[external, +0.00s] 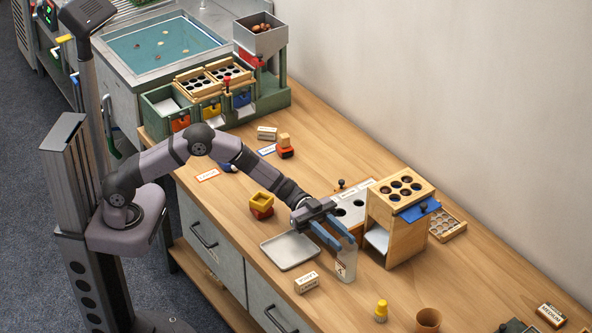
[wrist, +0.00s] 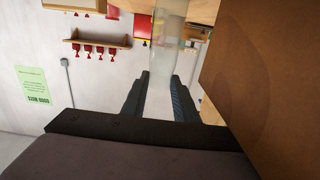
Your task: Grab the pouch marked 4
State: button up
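A pale translucent pouch (external: 345,271) with a small white label on its front stands upright on the wooden bench, left of the wooden stand. The mark on the label is too small to read surely. My gripper (external: 343,246) points down at the pouch's top, its blue fingers apart on either side of it. In the wrist view the pouch (wrist: 169,38) shows between and beyond the fingertips of my gripper (wrist: 160,76). I cannot tell whether the fingers press on it.
A wooden stand (external: 408,238) with round holes rises close to the right of my gripper and looms in the wrist view (wrist: 250,95). A grey tray (external: 290,263) lies to the left. A LARGE block (external: 307,283), a yellow piece (external: 381,311) and a brown cup (external: 428,321) stand in front.

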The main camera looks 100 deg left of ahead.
aim_at(348, 244)
jog(key=shift+x, duration=1.75)
jog(key=shift+c, duration=0.4)
grip_shut()
jog(key=shift+r, duration=0.1)
